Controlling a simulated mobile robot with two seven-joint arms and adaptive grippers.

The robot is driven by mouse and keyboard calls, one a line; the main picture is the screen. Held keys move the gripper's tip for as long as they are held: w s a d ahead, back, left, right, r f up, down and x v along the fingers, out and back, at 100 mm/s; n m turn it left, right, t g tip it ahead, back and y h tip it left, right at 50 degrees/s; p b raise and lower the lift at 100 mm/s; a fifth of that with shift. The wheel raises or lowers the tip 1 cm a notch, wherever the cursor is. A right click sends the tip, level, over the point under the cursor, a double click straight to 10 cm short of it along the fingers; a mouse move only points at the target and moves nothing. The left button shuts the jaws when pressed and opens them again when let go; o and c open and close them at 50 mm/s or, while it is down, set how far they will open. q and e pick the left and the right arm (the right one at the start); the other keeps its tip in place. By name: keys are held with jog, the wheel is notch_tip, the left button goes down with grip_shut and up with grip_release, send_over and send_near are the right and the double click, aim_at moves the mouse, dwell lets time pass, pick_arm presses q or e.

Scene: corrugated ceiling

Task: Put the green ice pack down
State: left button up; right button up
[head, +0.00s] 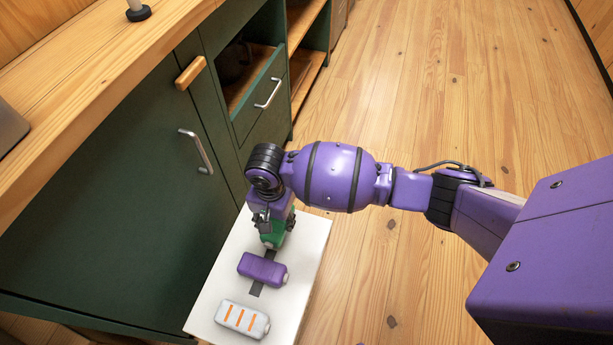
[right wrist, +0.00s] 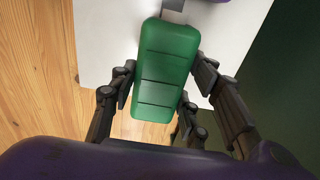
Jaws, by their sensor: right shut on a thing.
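The green ice pack (right wrist: 164,72) is between the fingers of my right gripper (right wrist: 170,88), which is shut on it. In the head view the green ice pack (head: 275,236) shows below my right gripper (head: 274,222), at the far end of a white surface (head: 228,262). I cannot tell whether the pack touches that surface. A purple ice pack (head: 262,269) lies on the surface nearer to me. A white ice pack with orange stripes (head: 242,319) lies at its near end. My left gripper is not in view.
A dark green cabinet (head: 110,190) with metal handles stands left of the white surface. A wooden counter (head: 90,75) runs above it. Open wooden floor (head: 450,90) lies to the right.

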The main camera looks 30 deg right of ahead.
aim_at(279, 223)
jog(key=shift+w+d+f, duration=0.1)
jog(key=shift+w+d, duration=0.05)
jog(key=shift+w, duration=0.2)
notch_tip(279, 223, down, 4)
jog(key=shift+w+d+r+b, duration=0.1)
jog(key=shift+r+b, duration=0.1)
jog(key=shift+b, duration=0.95)
jog(key=shift+r, duration=0.1)
jog(key=o, duration=1.3)
jog(key=shift+o, duration=0.2)
